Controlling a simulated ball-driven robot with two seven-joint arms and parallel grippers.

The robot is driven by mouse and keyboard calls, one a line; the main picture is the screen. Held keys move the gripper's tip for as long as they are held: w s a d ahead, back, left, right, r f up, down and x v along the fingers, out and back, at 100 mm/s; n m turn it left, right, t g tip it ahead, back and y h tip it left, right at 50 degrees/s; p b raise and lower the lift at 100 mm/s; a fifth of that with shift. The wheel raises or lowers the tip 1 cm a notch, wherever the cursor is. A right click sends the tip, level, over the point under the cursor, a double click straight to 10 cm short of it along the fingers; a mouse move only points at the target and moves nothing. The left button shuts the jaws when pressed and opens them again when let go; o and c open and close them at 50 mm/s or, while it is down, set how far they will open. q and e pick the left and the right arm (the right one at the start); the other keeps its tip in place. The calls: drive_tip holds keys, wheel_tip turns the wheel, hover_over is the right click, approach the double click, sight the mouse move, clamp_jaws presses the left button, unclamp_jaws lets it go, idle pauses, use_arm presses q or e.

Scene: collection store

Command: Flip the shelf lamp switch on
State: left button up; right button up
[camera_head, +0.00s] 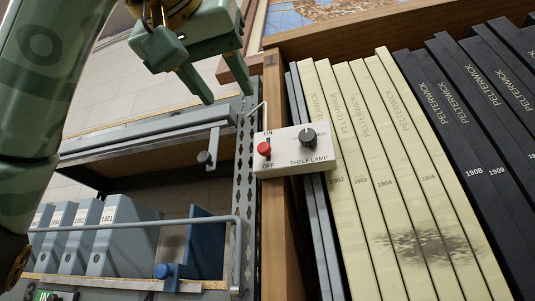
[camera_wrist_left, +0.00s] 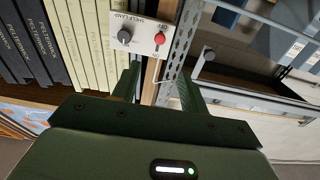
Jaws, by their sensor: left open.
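The shelf lamp switch box (camera_head: 290,164) is a white box on the front edge of the wooden bookcase. Its red switch (camera_head: 264,149) sits between the ON label above and the OFF label below; I cannot tell which way it is set. A black knob (camera_head: 308,137) is to its right. The box also shows upside down in the left wrist view (camera_wrist_left: 139,47), with the red switch (camera_wrist_left: 160,39). My left gripper (camera_head: 229,96) is open and empty, above and left of the box in the head view, apart from the switch. My right gripper is out of view.
Cream volumes (camera_head: 372,190) and dark volumes (camera_head: 480,150) fill the bookcase right of the box. A perforated metal upright (camera_head: 246,190) stands left of the wooden side panel (camera_head: 273,215). Further left, a metal rail (camera_head: 130,228) runs before blue binders (camera_head: 125,240).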

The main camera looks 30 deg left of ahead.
use_arm(q)
drive_tip(key=p, duration=0.5)
approach(263, 146)
drive_tip(key=p+x, duration=0.4)
drive_tip(key=x, duration=0.3)
drive_tip(key=shift+r, duration=0.2)
drive_tip(key=shift+w+a+f+p, duration=0.1)
drive_tip(key=shift+w+a+p, duration=0.05)
drive_tip(key=shift+w+p, duration=0.35)
drive_tip(key=shift+w+f, duration=0.1)
drive_tip(key=shift+w, duration=0.05)
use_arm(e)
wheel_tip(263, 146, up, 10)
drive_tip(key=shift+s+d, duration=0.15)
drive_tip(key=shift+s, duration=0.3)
